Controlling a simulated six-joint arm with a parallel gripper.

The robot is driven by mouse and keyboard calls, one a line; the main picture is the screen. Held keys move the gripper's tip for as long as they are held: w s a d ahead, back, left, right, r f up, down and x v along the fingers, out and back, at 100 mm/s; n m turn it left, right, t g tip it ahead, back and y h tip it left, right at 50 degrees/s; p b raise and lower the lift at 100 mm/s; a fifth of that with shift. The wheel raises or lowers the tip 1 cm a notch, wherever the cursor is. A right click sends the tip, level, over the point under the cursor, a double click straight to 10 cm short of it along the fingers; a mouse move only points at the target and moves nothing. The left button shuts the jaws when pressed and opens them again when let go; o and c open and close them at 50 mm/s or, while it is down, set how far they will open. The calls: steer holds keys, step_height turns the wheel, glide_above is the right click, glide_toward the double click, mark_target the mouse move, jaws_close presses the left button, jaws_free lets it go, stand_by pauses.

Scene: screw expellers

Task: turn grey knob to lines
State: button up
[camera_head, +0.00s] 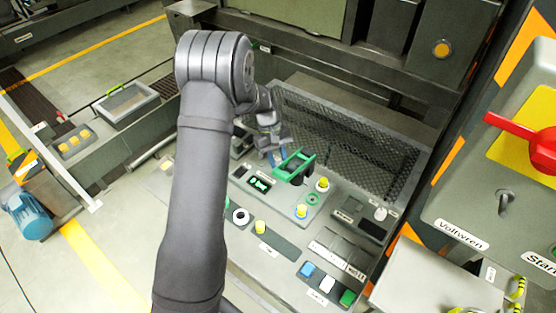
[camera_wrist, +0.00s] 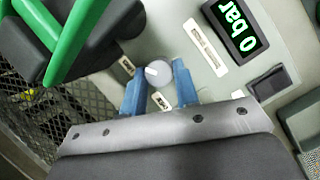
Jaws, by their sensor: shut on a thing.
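The grey knob (camera_wrist: 160,74) is a small round knob with a white pointer mark, seen in the wrist view between the two blue fingers of my gripper (camera_wrist: 159,80). My gripper is shut on the knob, one finger on each side. The white mark points toward the left of the picture. Small white labels lie around it, one at the left (camera_wrist: 127,66) and one just below (camera_wrist: 162,100); their symbols are too small to read. In the head view my gripper (camera_head: 277,157) is at the panel's back left, and the knob is hidden there.
A green-handled lever (camera_head: 294,162) stands right beside my gripper. A display reading 0 bar (camera_wrist: 236,27) is near the knob. The control panel (camera_head: 275,225) carries yellow, blue, white and green buttons. A mesh guard (camera_head: 345,140) rises behind it.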

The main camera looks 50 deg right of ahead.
stand_by(0.3)
steer(key=o, duration=1)
steer(key=v, duration=1.7)
steer(key=shift+d+r, duration=0.25)
steer(key=shift+s+f, duration=0.15)
steer(key=x, duration=1.7)
steer(key=shift+a+f, duration=0.15)
steer(key=shift+a, duration=0.05)
